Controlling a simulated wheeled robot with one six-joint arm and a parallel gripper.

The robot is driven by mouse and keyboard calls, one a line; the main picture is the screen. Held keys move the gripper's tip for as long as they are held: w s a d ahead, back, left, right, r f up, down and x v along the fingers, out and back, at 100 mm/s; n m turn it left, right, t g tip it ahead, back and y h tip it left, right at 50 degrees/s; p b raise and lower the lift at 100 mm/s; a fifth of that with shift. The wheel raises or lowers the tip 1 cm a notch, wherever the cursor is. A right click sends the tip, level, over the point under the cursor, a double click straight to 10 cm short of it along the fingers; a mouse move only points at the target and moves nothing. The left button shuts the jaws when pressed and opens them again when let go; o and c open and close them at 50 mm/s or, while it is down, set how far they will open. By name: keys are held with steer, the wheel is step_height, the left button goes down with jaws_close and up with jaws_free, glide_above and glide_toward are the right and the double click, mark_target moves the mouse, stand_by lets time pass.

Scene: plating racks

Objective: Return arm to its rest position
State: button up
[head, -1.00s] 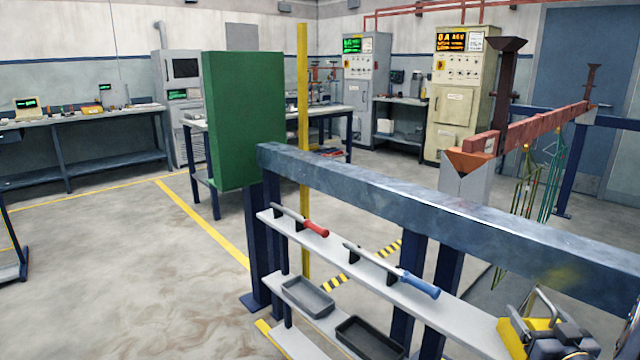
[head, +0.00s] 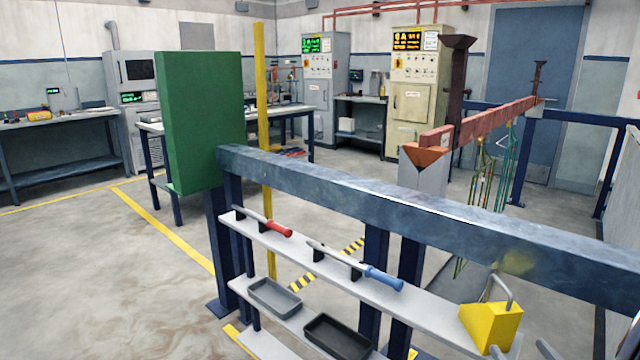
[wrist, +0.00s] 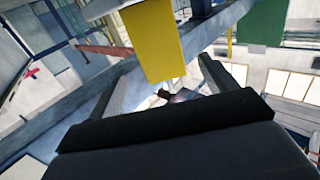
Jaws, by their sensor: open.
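My gripper (head: 521,351) shows only as two grey fingertips at the bottom right edge of the head view. In the wrist view my gripper (wrist: 164,70) is open, its two fingers wide apart with nothing held. A yellow block with a grey loop handle (head: 490,326) stands on the right end of the upper rack shelf. The yellow block also shows in the wrist view (wrist: 155,38), beyond the fingers. The rest of my arm is out of the head view.
A thick blue-grey beam (head: 365,200) runs above the light shelf (head: 345,272). A red-handled tool (head: 275,228) and a blue-handled tool (head: 380,278) lie on that shelf. Grey trays (head: 275,297) sit below. A green panel (head: 195,120) stands left. The left floor is open.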

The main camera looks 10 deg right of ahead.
mark_target(492, 312)
steer(key=w, duration=1.1)
steer(key=shift+d, duration=0.4)
steer(key=shift+w+r, duration=0.1)
steer(key=shift+w, duration=0.15)
step_height(492, 312, up, 28)
steer(key=p, duration=0.8)
steer(key=w+a+f+n+y+p, duration=0.1)
steer(key=w+a+f+y+p, duration=0.1)
steer(key=w+a+f, duration=0.3)
steer(key=w+a+f+n+y+p, duration=0.1)
steer(key=w+a+f+p, duration=0.3)
steer(key=a+f, duration=0.8)
steer(key=shift+w+a+f+y+p, duration=0.35)
steer(key=shift+w+a+f+y, duration=0.1)
steer(key=shift+a, duration=2.1)
steer(key=shift+r, duration=0.1)
